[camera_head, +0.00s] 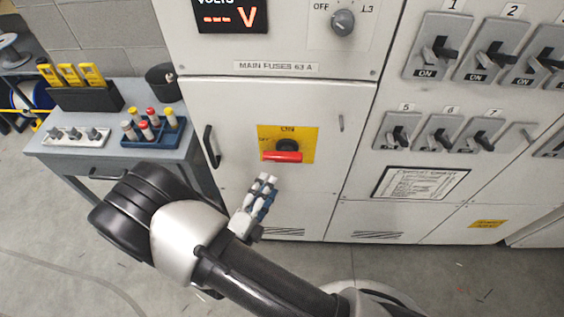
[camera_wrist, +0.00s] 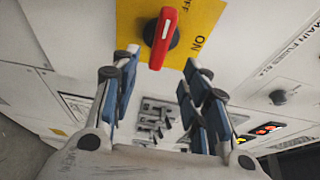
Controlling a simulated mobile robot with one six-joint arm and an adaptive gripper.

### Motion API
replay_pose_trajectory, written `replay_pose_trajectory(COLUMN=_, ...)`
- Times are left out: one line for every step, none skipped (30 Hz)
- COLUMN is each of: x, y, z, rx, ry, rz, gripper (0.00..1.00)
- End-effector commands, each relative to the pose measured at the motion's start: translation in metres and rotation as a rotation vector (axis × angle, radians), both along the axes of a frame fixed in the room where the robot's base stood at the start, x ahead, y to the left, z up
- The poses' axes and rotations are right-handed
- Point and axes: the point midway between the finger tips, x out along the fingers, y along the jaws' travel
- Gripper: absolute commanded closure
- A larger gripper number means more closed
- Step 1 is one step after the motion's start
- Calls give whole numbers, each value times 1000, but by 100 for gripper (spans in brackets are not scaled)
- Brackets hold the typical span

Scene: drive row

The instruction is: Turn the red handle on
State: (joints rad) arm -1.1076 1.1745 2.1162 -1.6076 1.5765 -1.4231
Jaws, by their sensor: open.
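The red handle (camera_head: 282,156) sits on a black knob on a yellow plate (camera_head: 308,140) on the grey cabinet door. It lies horizontal in the head view, in line with OFF at the plate's left; ON is printed at the top. In the wrist view the handle (camera_wrist: 158,48) has a white mark at its OFF end. My gripper (camera_head: 267,178) is open and empty, just below the handle in the head view. In the wrist view its two fingertips (camera_wrist: 162,57) stand apart on either side of the handle's near end. I cannot tell whether they touch it.
A black door handle (camera_head: 211,147) stands left of the plate. Numbered switches (camera_head: 436,48) fill the panel at right, with a selector knob (camera_head: 342,22) above. A side table (camera_head: 90,145) with tools and a blue tray stands at left. The floor in front is mostly clear.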

Motion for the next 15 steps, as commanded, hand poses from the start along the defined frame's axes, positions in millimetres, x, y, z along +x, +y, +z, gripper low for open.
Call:
replay_pose_trajectory(x=11, y=-7, z=-1, rx=0, ry=-1, rz=-7, gripper=58)
replay_pose_trajectory(x=17, y=-11, z=-1, rx=0, ry=-1, rz=-8, gripper=58)
replay_pose_trajectory(x=25, y=-14, z=-1, rx=2, ry=-1, rz=-7, gripper=58)
replay_pose_trajectory(x=31, y=-16, z=-1, rx=2, ry=-1, rz=-7, gripper=58)
replay_pose_trajectory(x=37, y=-19, z=-1, rx=2, ry=-1, rz=-8, gripper=58)
replay_pose_trajectory(x=45, y=-23, z=-1, rx=3, ry=-1, rz=-8, gripper=58)
replay_pose_trajectory(x=50, y=-25, z=-1, rx=3, ry=-1, rz=-6, gripper=58)
replay_pose_trajectory(x=56, y=-27, z=-1, rx=3, ry=-1, rz=-7, gripper=58)
replay_pose_trajectory(x=62, y=-30, z=-1, rx=3, ry=-1, rz=-6, gripper=58)
replay_pose_trajectory(x=67, y=-32, z=-1, rx=3, ry=-1, rz=-6, gripper=58)
replay_pose_trajectory(x=71, y=-34, z=-1, rx=3, ry=-1, rz=-5, gripper=58)
replay_pose_trajectory(x=76, y=-36, z=-1, rx=3, ry=-1, rz=-5, gripper=58)
replay_pose_trajectory(x=79, y=-37, z=-1, rx=2, ry=-1, rz=-3, gripper=58)
replay_pose_trajectory(x=82, y=-38, z=-1, rx=2, ry=-1, rz=-4, gripper=58)
replay_pose_trajectory(x=85, y=-40, z=-1, rx=1, ry=0, rz=-4, gripper=58)
